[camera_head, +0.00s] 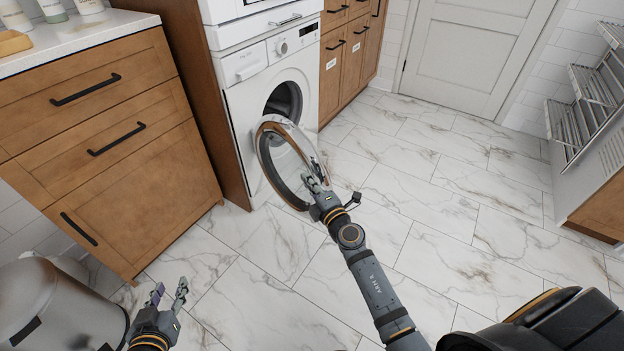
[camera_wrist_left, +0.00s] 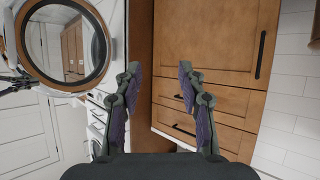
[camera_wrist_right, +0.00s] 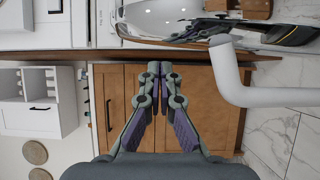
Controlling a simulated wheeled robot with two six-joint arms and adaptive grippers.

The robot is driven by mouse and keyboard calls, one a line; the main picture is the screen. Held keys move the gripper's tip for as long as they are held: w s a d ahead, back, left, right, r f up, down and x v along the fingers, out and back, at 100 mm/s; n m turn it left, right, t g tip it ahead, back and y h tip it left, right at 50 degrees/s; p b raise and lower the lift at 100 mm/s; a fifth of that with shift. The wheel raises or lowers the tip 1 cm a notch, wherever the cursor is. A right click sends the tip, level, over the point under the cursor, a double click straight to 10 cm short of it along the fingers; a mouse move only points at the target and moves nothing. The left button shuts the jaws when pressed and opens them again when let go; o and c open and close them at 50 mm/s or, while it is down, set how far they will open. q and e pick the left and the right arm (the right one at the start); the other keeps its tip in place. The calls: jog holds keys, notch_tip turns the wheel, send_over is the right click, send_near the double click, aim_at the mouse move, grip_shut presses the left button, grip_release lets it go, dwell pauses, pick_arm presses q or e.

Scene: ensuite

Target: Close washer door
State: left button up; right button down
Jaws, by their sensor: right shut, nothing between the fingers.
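The white washer (camera_head: 243,102) stands between wooden cabinets, with its dark drum opening showing. Its round door (camera_head: 263,157), a glass disc with a bronze and grey rim, is swung well open toward me. The door also shows in the left wrist view (camera_wrist_left: 23,42) at upper left and in the right wrist view (camera_wrist_right: 150,12) along the top. My right gripper (camera_head: 315,170) is shut and empty, in front of the door's right edge in the head view; I cannot tell whether it touches. My left gripper (camera_head: 169,288) is open and empty, low before the left cabinet.
A wooden drawer cabinet (camera_head: 120,165) stands left of the washer. A grey bin (camera_head: 60,305) is at lower left. A metal rack (camera_head: 590,88) stands at far right. A white curved tube (camera_wrist_right: 228,75) is close to my right fingers. The marble floor (camera_head: 430,205) is clear.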

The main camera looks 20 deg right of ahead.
pick_arm(q)
jog(key=shift+w+a+r+t, duration=0.1)
jog(key=shift+w+r+t, duration=0.2)
jog(key=shift+r, duration=0.3)
jog(key=shift+w+r+t, duration=0.2)
jog(key=shift+w+r, duration=0.15)
jog(key=shift+r, duration=0.25)
